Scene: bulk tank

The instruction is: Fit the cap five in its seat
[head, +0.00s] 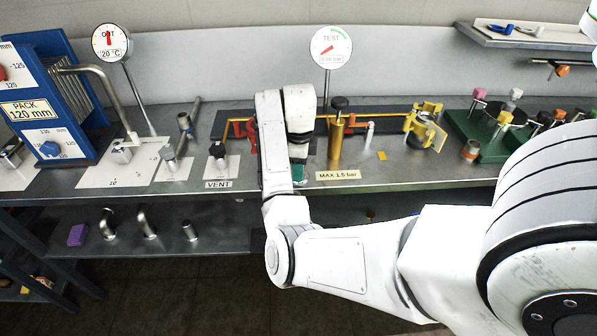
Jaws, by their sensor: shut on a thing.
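My gripper (299,160) points down at the middle of the bench, partly hidden behind my own forearm. A small teal piece (299,174) shows at its lower end, close above or at the bench top. The gripper appears shut on this piece; its fingertips are hard to make out. I cannot read a number on the piece, so I cannot tell whether it is cap five. No seat marked five can be made out. Whether the teal piece touches anything beneath it is hidden.
A brass cylinder with a black knob (336,134) stands just right of my gripper. A black-knobbed vent valve (218,156) stands to its left.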

